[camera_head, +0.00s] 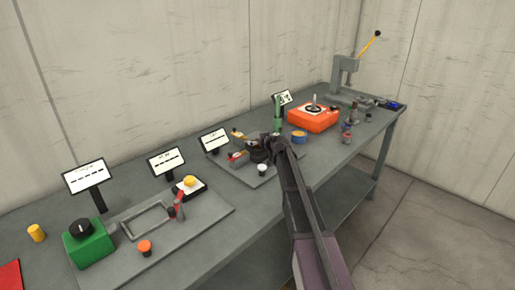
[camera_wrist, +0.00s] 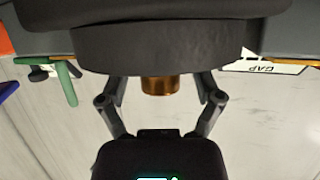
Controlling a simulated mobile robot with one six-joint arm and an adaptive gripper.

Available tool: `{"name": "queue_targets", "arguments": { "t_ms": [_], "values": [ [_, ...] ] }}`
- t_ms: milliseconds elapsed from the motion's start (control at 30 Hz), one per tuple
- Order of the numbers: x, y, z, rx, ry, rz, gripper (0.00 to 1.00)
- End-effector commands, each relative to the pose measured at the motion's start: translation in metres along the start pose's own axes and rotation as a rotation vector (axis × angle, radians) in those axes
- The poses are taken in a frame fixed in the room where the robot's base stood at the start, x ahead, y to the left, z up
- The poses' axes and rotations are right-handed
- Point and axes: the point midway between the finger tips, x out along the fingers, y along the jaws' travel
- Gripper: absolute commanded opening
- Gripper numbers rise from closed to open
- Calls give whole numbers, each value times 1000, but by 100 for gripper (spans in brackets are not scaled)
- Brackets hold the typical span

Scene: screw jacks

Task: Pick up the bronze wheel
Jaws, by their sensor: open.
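In the wrist view, which is upside down, a small bronze cylindrical piece (camera_wrist: 160,86), which looks like the bronze wheel, shows against the edge of a broad black round body (camera_wrist: 160,48). My gripper (camera_wrist: 160,93) is open, with one finger on each side of the bronze piece and visible gaps to it. I cannot tell how far the bronze piece lies in depth from the fingertips. In the head view my gripper (camera_head: 273,144) is over the grey plate, beside a dark round body (camera_head: 258,156). I cannot make out the bronze wheel there.
A green post (camera_head: 278,112) stands close behind my gripper, with an orange box (camera_head: 313,118) to its right. A blue-and-orange round part (camera_head: 299,137) and a small white-and-black piece (camera_head: 262,169) are near. Sign stands line the bench's back.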

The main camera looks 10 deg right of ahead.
Motion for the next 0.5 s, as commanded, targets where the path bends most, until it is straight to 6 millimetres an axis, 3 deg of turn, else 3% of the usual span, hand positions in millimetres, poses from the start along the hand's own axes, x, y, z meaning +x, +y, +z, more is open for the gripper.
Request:
{"name": "queue_targets", "arguments": {
  "t_ms": [400, 433, 500],
  "values": [
    [-1, 0, 0, 0, 0, 0, 84],
    [-1, 0, 0, 0, 0, 0, 81],
    [-1, 0, 0, 0, 0, 0, 60]
  ]
}}
